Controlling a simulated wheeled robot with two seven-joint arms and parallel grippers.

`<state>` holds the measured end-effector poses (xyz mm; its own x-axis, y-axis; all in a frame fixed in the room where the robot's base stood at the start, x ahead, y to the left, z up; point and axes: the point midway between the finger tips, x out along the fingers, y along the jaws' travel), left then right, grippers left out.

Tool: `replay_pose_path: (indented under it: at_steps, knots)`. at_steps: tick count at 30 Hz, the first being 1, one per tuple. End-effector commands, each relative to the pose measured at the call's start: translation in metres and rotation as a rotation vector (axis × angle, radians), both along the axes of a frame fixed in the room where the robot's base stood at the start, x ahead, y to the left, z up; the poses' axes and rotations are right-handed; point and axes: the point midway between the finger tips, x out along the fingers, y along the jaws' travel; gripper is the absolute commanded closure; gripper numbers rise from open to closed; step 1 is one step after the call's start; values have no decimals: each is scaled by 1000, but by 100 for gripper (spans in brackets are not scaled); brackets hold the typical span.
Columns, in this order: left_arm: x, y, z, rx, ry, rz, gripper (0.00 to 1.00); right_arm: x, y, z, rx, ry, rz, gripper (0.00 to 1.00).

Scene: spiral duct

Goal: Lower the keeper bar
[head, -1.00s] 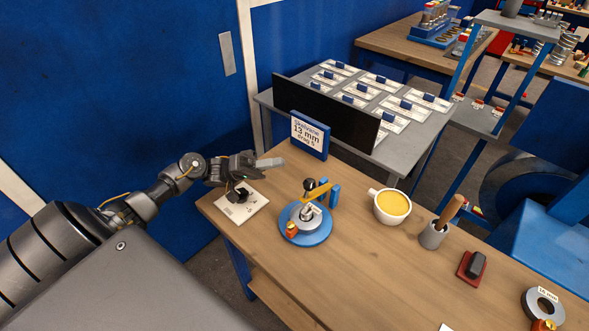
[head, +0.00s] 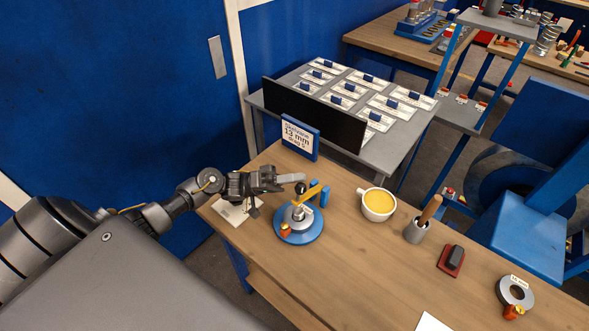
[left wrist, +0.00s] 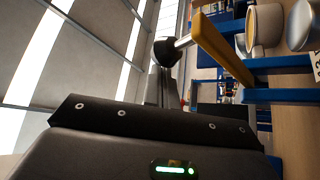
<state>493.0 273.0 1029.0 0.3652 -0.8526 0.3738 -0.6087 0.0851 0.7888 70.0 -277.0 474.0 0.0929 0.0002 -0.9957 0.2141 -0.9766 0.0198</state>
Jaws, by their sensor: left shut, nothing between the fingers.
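The keeper bar, a yellow bar (head: 308,195), sits over a round blue base (head: 299,231) with a metal middle, beside a blue upright bracket (head: 321,193). A black ball knob (head: 300,187) shows at the bar. In the left wrist view the yellow bar (left wrist: 222,50) slants close ahead, with the black knob (left wrist: 166,53) on a metal stem at its end. My left gripper (head: 298,178) is shut and empty, its tips close to the knob and bar; I cannot tell whether they touch. My right gripper is out of view.
A white card (head: 232,212) lies under my left arm. A sign (head: 300,137) stands behind the fixture. To the right are a yellow-filled cup (head: 377,205), a grey pot with a wooden handle (head: 417,232), a red block (head: 450,262) and a grey ring (head: 515,291).

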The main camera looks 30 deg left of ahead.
Motion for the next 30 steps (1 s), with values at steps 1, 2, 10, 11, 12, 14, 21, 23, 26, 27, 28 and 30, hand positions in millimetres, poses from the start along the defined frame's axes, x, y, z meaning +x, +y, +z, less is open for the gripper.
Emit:
replay_pose_path:
  at_steps: [1,2,10,11,12,14,21,23,26,27,28,30]
  knots:
    - [0,0,0,0,0,0,100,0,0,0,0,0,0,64]
    - [0,0,0,0,0,0,100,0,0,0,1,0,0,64]
    - [-4,1,-5,-1,2,0,100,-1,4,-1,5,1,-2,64]
    - [-6,1,-7,-1,2,0,100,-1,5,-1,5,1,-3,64]
    - [-9,2,-9,-1,1,0,100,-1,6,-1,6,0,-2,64]
    - [-10,2,-9,-1,0,0,100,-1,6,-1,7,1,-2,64]
    - [-9,2,-9,-1,-1,0,100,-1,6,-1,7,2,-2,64]
    - [-8,2,-7,-1,-1,1,100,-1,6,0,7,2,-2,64]
    - [-3,5,1,0,-3,1,100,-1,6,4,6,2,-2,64]
    - [0,6,5,-1,-3,2,100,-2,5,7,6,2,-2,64]
    - [2,8,9,0,-3,4,100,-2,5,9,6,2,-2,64]
    - [10,12,19,-1,-4,5,100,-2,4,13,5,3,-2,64]
